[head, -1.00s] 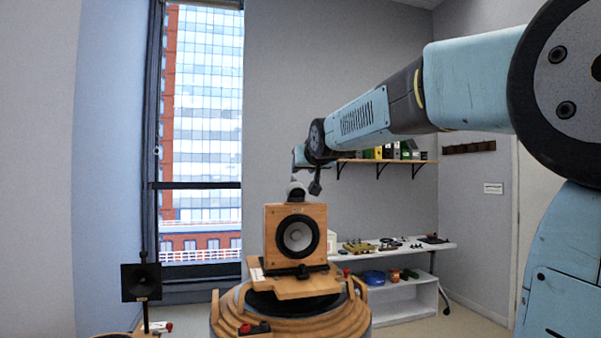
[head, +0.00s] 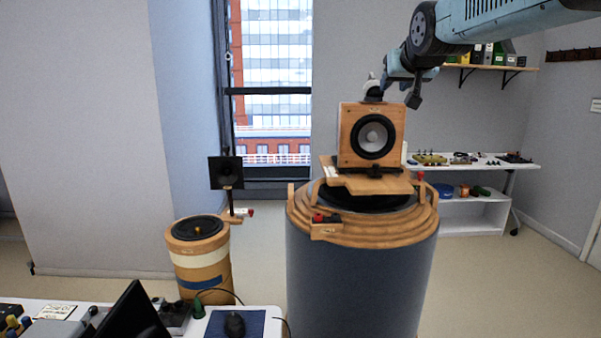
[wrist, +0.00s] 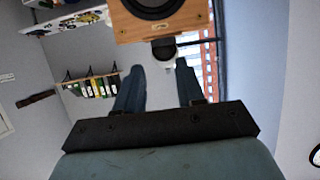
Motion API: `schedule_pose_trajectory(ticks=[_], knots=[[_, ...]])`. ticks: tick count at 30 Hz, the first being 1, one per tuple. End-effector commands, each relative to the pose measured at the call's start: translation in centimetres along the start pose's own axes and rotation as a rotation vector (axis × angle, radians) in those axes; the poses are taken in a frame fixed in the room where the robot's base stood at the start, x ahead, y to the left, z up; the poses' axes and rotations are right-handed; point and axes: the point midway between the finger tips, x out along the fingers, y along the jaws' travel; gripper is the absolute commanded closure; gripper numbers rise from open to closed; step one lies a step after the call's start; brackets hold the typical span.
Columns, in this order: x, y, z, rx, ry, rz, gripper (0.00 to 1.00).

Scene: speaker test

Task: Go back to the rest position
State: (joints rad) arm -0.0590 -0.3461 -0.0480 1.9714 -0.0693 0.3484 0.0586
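My gripper (head: 399,91) is up at the right of the top of a wooden speaker box (head: 343,140) in the head view. In the wrist view my gripper (wrist: 160,64) shows two blue-grey fingers set apart with nothing held between them. The speaker has a black-rimmed round cone and stands upright on a wooden board (head: 390,185). A pale round part (head: 373,88) sits at the speaker's top; in the wrist view it lies beyond the fingertips, in line with the gap.
The board rests on a large round stepped pedestal (head: 360,270). A desk with a mouse (head: 235,325) is at front left. A white side table (head: 475,165) and wall shelf (head: 505,67) are behind right.

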Motion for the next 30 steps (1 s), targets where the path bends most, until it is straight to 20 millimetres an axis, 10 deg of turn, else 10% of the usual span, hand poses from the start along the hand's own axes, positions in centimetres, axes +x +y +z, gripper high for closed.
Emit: schedule_pose_trajectory(ticks=[15,21,30], knots=[[-12.9,-0.2,27.7,-0.003,-0.562,-0.001,0.62],[-15.2,-0.3,32.6,-0.004,-0.663,-0.002,0.62],[-15.5,-0.3,33.3,-0.005,-0.678,-0.003,0.62]])
